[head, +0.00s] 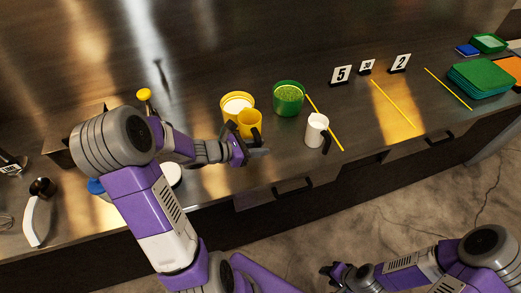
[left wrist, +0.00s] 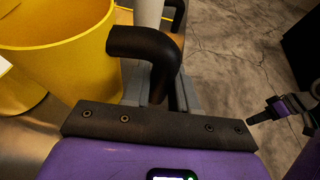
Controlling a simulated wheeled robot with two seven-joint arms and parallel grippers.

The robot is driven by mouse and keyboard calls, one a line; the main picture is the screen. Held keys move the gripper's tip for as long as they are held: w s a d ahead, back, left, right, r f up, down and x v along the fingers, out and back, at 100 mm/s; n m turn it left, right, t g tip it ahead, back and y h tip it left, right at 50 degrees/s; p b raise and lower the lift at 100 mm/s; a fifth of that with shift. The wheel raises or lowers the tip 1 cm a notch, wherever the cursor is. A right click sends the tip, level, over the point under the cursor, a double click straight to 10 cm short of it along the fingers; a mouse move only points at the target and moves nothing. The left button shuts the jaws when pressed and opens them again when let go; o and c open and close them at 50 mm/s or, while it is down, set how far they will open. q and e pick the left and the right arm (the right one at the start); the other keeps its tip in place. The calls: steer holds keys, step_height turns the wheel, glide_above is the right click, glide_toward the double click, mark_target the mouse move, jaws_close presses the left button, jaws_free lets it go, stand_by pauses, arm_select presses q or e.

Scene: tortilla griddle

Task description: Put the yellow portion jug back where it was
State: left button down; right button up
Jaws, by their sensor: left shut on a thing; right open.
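The yellow portion jug (head: 248,122) is a small yellow cup with a black handle. It is in front of the yellow tub (head: 228,106) of white contents and overlaps it in the head view. My left gripper (head: 260,151) is shut on the jug's black handle. In the left wrist view the jug (left wrist: 65,60) fills the upper left, its handle (left wrist: 145,42) running down between the fingers. I cannot tell whether the jug's base touches the counter. My right gripper (head: 334,273) is open and empty, low over the floor side, away from the counter.
A green tub (head: 289,101) with green contents stands right of the yellow tub. A white jug (head: 315,131) with a black handle stands nearer the front edge. Yellow strips (head: 326,124) and number signs (head: 341,76) lie further right, then green trays (head: 482,78).

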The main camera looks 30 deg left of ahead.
arm_select(q)
steer(key=f, duration=0.2)
steer(key=s+f+b, duration=0.1)
steer(key=f, duration=0.1)
steer(key=shift+f, duration=0.4)
steer(key=shift+w+f, duration=0.15)
steer(key=shift+f, duration=0.15)
step_height(320, 180, down, 3)
steer(key=shift+f+b, duration=0.1)
steer(key=shift+b, duration=0.35)
steer(key=shift+f, duration=0.15)
arm_select(e)
steer(key=shift+s+f, duration=0.2)
steer(key=shift+f, duration=0.35)
steer(key=shift+s+f, duration=0.15)
steer(key=shift+f, duration=0.35)
arm_select(q)
steer(key=c, duration=1.4)
jaws_free()
steer(key=shift+f, duration=0.1)
steer(key=o, duration=0.5)
arm_select(e)
steer(key=shift+f, duration=0.15)
